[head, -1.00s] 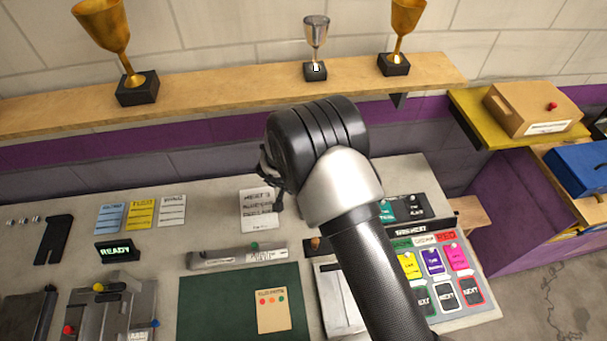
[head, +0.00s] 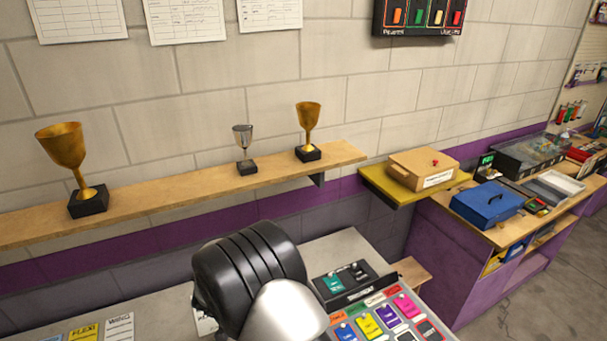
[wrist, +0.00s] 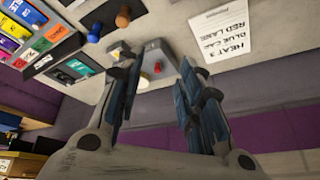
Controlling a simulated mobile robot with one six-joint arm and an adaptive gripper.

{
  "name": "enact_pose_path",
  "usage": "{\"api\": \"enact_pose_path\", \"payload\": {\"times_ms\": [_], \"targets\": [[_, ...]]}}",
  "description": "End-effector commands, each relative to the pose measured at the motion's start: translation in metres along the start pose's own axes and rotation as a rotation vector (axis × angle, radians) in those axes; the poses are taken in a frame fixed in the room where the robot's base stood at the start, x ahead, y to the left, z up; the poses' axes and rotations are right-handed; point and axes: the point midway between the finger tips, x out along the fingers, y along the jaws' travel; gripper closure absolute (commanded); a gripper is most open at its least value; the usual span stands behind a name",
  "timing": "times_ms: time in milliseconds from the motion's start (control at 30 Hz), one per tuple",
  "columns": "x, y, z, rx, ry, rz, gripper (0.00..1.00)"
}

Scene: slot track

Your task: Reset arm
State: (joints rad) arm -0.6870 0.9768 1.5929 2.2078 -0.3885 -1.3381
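My gripper (wrist: 155,72) shows in the wrist view with its two dark fingers spread apart and nothing held between them. A grey block with a red and a yellow knob (wrist: 156,62) shows beyond the gap between the fingers, apart from them as far as I can tell. In the head view my arm's black and silver wrist links reach over the desk at the bottom centre. They hide the gripper there.
The desk holds a panel of coloured switches (head: 390,318) and a paper card (wrist: 222,32). A wooden shelf (head: 215,192) with trophies runs along the wall behind. A tan box (head: 425,167) and a blue case (head: 487,203) stand at the right.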

Motion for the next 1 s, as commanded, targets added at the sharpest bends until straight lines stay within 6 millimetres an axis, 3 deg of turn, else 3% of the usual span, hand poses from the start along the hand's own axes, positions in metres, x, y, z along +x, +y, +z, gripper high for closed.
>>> {"api": "enact_pose_path", "payload": {"times_ms": [267,433,567,667,767,900,1000], "targets": [[-0.044,-0.01,-0.068,0.007,0.1,-0.19,0.66],[-0.094,-0.007,-0.107,-0.01,0.161,-0.343,0.66],[-0.146,0.014,-0.125,-0.053,0.193,-0.472,0.66],[-0.183,0.04,-0.12,-0.105,0.193,-0.541,0.66],[-0.212,0.075,-0.1,-0.164,0.175,-0.572,0.66],[-0.236,0.136,-0.054,-0.242,0.129,-0.546,0.66],[-0.242,0.188,-0.012,-0.283,0.085,-0.477,0.66]]}}
